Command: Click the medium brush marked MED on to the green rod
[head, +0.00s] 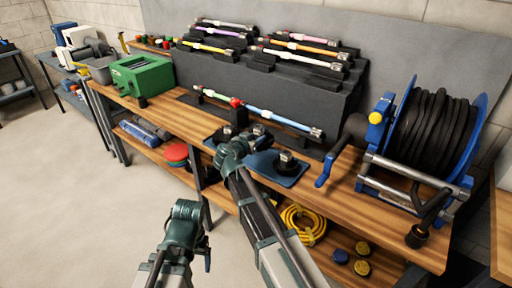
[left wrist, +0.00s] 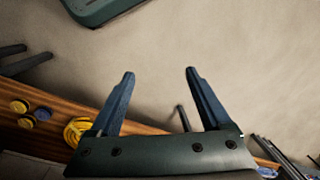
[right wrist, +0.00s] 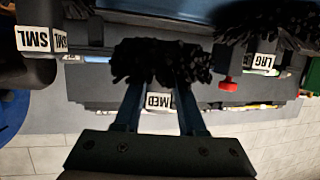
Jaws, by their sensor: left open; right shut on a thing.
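The medium brush (right wrist: 158,102), with black bristles and a white MED label, is between the fingers of my right gripper (right wrist: 160,92), which is shut on it. The green rod (head: 213,96) lies along the front of the dark rack, beyond the gripper, meeting a red piece near a light blue rod. My left gripper (left wrist: 160,75) is open and empty, low in front of the bench.
A brush marked SML (right wrist: 32,40) and one marked LRG (right wrist: 263,62) flank the held brush. A hose reel (head: 430,130) stands at the right of the bench, a green box (head: 142,76) at the left. Other coloured rods lie on the rack (head: 270,85). The floor left is clear.

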